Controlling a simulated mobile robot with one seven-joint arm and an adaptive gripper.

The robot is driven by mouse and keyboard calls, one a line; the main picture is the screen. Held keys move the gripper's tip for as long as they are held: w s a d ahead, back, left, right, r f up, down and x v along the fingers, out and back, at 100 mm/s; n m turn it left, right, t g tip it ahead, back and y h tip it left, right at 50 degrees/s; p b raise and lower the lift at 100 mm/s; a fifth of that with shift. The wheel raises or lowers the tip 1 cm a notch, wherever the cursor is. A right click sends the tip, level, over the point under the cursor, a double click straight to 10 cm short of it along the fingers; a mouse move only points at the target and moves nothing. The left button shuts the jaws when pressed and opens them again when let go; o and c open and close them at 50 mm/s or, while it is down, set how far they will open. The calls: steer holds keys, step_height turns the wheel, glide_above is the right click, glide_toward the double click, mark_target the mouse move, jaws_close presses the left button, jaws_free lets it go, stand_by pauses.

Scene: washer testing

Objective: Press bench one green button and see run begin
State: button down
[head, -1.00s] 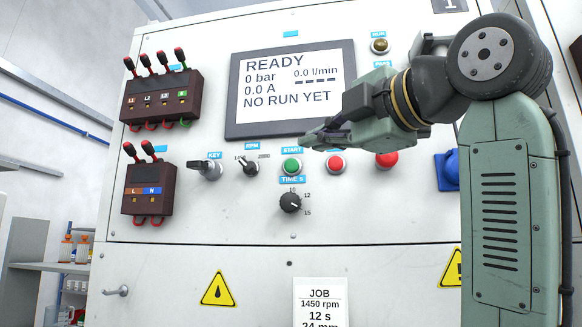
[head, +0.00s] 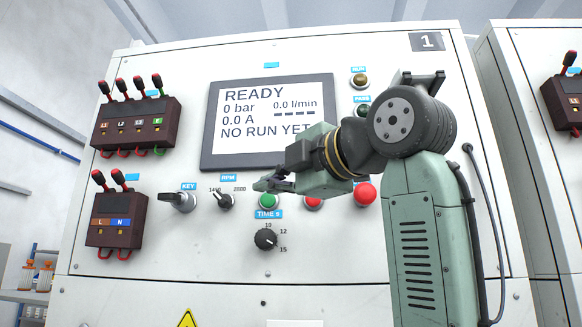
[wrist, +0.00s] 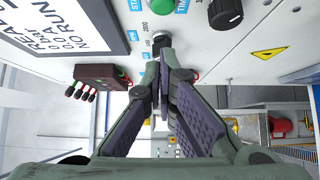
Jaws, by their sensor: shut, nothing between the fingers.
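The green START button (head: 268,202) sits on the white panel of the bench with the number 1 plate (head: 427,41). It shows partly at the top edge of the wrist view (wrist: 160,3). My gripper (head: 264,186) is shut and empty, its tips just above the button in the head view and partly covering its label. Contact cannot be told there. In the wrist view the closed fingertips (wrist: 164,58) point toward the panel near the RPM knob, with the button beyond them. The screen (head: 266,120) reads READY, 0 bar, 0.0 l/min and 0.0 A.
A red button (head: 313,203) and a red mushroom button (head: 365,195) are right of START. The RPM knob (head: 226,200) and key switch (head: 180,201) are left, the TIME knob (head: 265,239) below. Plugged terminal blocks (head: 117,220) stand out at the left.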

mark_target(268, 200)
steer(key=w+p, duration=0.2)
steer(key=w, duration=0.4)
steer(key=shift+w+a, duration=0.2)
steer(key=shift+a, duration=0.2)
